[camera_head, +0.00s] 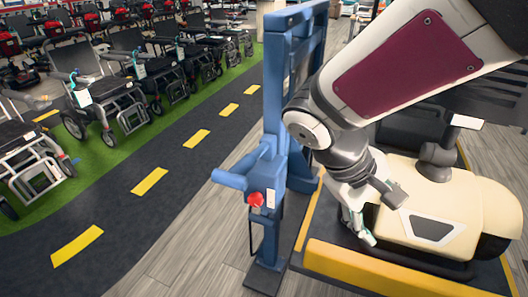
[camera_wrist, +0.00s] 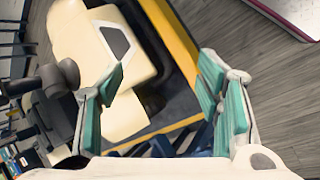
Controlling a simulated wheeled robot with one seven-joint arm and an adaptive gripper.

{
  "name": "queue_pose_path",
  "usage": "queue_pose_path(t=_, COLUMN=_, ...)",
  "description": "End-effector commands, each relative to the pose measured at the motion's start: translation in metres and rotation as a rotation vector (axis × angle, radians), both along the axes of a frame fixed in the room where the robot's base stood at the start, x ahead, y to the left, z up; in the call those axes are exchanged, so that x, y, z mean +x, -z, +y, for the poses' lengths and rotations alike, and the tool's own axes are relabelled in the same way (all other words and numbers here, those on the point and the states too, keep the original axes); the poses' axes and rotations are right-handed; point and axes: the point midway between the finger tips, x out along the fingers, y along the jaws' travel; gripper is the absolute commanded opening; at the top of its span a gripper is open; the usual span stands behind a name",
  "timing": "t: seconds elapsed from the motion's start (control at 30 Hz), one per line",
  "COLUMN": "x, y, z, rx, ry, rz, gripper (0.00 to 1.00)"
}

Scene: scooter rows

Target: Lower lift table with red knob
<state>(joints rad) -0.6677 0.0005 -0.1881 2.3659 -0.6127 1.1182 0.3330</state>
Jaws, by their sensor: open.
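The red knob (camera_head: 256,199) is on the front of a small blue control box on the lift's blue post (camera_head: 275,100). The lift table has a dark platform edged in yellow (camera_head: 385,270), and it stands to the right of the post. My gripper (camera_head: 358,226) is to the right of the knob, apart from it, over the platform beside a beige scooter (camera_head: 440,210). In the wrist view my gripper (camera_wrist: 165,95) is open and empty, its teal-padded fingers wide apart. The wrist view shows the scooter (camera_wrist: 100,60) and the yellow edge (camera_wrist: 172,40), but I cannot make out the knob there.
A blue handle-like bar (camera_head: 240,170) sticks out to the left of the post, near the knob. A dark lane with yellow dashes (camera_head: 150,181) runs on the left. Wheelchairs (camera_head: 105,95) stand in rows on green floor beyond it. Wood-look floor (camera_head: 195,245) left of the post is clear.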

Motion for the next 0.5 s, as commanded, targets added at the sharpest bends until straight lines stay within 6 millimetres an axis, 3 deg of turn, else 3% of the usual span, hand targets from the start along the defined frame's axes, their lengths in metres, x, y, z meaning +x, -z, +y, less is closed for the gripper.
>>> queue_pose_path(t=0.03, x=0.014, y=0.023, z=0.009, rx=-0.067, ry=-0.053, rz=0.014, gripper=0.59)
queue_pose_path(t=0.27, x=0.067, y=0.087, z=0.051, rx=-0.366, ry=-0.291, rz=-0.008, gripper=0.59)
queue_pose_path(t=0.5, x=0.106, y=0.163, z=0.138, rx=-0.692, ry=-0.671, rz=-0.133, gripper=0.59)
